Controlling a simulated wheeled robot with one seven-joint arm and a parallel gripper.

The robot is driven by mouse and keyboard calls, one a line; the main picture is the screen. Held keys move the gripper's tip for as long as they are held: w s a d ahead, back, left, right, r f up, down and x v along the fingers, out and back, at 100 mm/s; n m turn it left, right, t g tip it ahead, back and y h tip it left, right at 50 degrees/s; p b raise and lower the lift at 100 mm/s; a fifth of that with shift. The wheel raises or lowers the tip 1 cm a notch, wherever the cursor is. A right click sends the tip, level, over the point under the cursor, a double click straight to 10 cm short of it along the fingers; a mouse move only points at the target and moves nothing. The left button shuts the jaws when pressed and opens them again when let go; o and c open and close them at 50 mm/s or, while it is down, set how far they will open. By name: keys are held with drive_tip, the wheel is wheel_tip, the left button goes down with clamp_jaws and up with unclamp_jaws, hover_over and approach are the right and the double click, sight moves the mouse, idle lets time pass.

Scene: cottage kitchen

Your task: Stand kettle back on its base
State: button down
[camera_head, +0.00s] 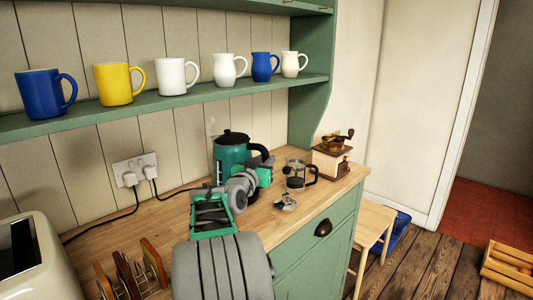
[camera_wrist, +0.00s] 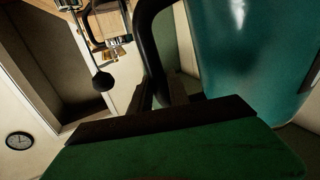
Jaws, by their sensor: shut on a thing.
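The teal kettle (camera_head: 229,155) with a black lid and black handle stands upright at the back of the wooden counter, near the panelled wall. My gripper (camera_head: 266,168) is at its right side, shut on the black handle. In the wrist view the kettle's teal body (camera_wrist: 245,50) fills the upper right, and the dark handle (camera_wrist: 145,45) runs down to my jaws (camera_wrist: 165,100). The kettle's bottom is hidden behind my arm in the head view. The base is not seen, so I cannot tell whether the kettle rests on it.
A glass coffee press (camera_head: 296,175) and a small metal item (camera_head: 285,202) stand right of my gripper, with a coffee grinder (camera_head: 331,158) beyond. A toast rack (camera_head: 130,277) and toaster (camera_head: 35,262) are at left. Mugs line the shelf (camera_head: 200,95) above. A plugged cord (camera_head: 110,222) runs along the wall.

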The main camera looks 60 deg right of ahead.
drive_tip(key=c, duration=1.7)
unclamp_jaws()
drive_tip(key=shift+f, duration=0.1)
drive_tip(key=o, duration=0.4)
drive_tip(key=shift+o, duration=0.2)
drive_tip(key=s+a+b, duration=0.1)
drive_tip(key=s+a, duration=0.1)
drive_tip(key=a, duration=1)
drive_tip(key=shift+s, duration=0.25)
